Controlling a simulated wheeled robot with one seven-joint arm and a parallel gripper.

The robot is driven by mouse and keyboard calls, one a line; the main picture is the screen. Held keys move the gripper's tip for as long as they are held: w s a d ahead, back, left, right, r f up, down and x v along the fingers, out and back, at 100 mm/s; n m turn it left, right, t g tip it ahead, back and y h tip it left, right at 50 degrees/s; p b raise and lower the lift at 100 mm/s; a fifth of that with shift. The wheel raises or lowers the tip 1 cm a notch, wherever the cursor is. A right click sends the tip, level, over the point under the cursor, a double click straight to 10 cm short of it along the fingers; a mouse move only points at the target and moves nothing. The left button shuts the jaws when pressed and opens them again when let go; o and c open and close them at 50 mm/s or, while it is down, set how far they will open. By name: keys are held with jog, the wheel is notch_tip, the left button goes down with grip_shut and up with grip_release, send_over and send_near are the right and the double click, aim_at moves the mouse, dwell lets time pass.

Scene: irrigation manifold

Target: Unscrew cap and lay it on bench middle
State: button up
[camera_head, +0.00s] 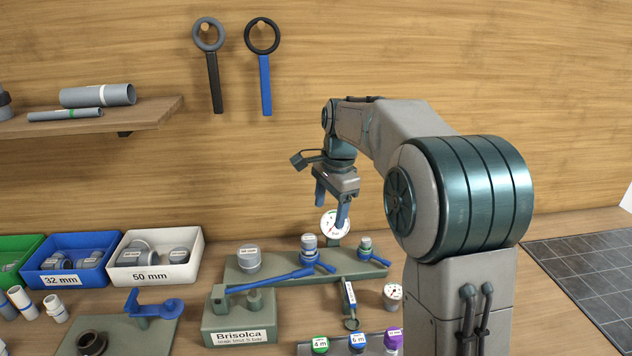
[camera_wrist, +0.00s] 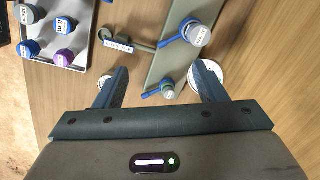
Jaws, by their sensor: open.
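A green-grey manifold plate (camera_head: 290,277) lies on the bench with several capped fittings standing upright on it. A large grey labelled cap (camera_head: 248,258) is at its left end. A grey cap with blue parts (camera_head: 309,242) is in the middle, beside a blue handle. The wrist view shows a grey labelled cap (camera_wrist: 198,34) and the small fitting (camera_wrist: 168,88) beyond and between my fingers. Which cap is meant, I cannot tell. My gripper (camera_head: 331,203) is open and empty above the plate, fingers pointing down, touching nothing.
A white gauge (camera_head: 334,224) stands behind the plate. A block labelled Brisolca (camera_head: 240,322) with a blue lever is in front. A tray of coloured caps (camera_wrist: 84,60) stands nearby. Blue (camera_head: 68,284) and white (camera_head: 152,276) bins are at left. Two strap wrenches (camera_head: 264,85) hang on the wall.

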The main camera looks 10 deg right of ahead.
aim_at(309, 238)
jog(key=w+a+f+m+p, duration=0.1)
jog(key=w+a+m+p, duration=0.1)
jog(key=w+m, duration=0.5)
jog(key=f, duration=0.4)
jog(key=w+a+f+n+p, duration=0.1)
jog(key=f, duration=0.4)
jog(key=f+n, duration=0.1)
jog(key=f, duration=0.3)
jog(key=shift+w+a+f+g+y, duration=0.3)
jog(key=shift+w+a+f+g, duration=0.05)
jog(key=shift+w+f+g, duration=0.05)
jog(key=c, duration=1.2)
jog(key=shift+r+n+p, duration=0.1)
jog(key=shift+n+p, duration=0.6)
jog(key=shift+n, duration=0.5)
jog(key=shift+a+n+g, duration=0.1)
jog(key=shift+n+g, duration=0.3)
jog(key=shift+n, duration=0.7)
